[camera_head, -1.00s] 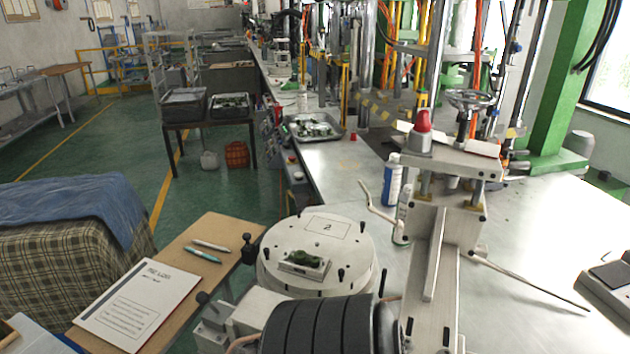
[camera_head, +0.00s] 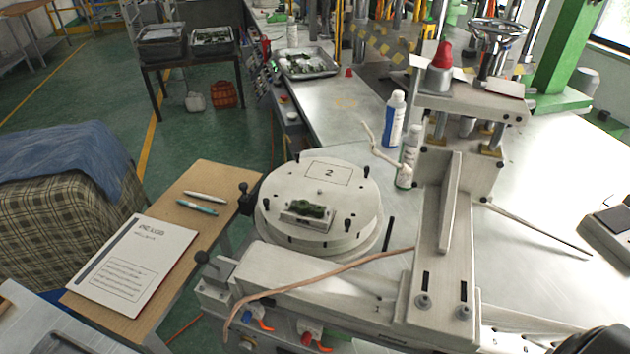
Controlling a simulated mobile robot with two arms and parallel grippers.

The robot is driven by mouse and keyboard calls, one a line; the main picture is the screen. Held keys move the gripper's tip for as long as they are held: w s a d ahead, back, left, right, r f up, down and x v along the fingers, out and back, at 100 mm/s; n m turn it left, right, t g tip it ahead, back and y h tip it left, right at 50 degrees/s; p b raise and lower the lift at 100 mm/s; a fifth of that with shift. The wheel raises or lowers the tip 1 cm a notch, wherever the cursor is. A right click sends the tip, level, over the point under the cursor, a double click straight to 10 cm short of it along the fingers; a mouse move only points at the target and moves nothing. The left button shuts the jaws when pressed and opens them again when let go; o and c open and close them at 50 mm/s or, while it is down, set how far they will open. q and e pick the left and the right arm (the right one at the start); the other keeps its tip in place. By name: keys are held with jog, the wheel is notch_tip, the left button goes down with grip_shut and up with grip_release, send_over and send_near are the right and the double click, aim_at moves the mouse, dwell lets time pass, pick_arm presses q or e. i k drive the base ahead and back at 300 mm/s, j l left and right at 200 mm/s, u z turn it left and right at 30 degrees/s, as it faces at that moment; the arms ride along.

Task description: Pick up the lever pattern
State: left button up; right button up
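The lever pattern (camera_head: 307,209) is a small dark green piece. It rests on a small pale metal block (camera_head: 303,222) on top of the round white plate (camera_head: 345,215) marked "2". Nothing is touching the pattern from above, and its top is in plain view. Neither of my grippers shows in the head view. A pale and black part at the bottom right corner seems to be my own arm.
The press frame (camera_head: 440,240) with a red-topped knob stands right of the plate, its beam running in front. Bottles (camera_head: 394,118) stand behind. A wooden side table (camera_head: 170,220) holds a document (camera_head: 133,257) and two pens.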

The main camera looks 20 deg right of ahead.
aim_at(302, 207)
jog(key=j+z, duration=0.1)
jog(key=z, duration=0.65)
jog(key=k+u, duration=0.1)
jog(key=k, duration=0.15)
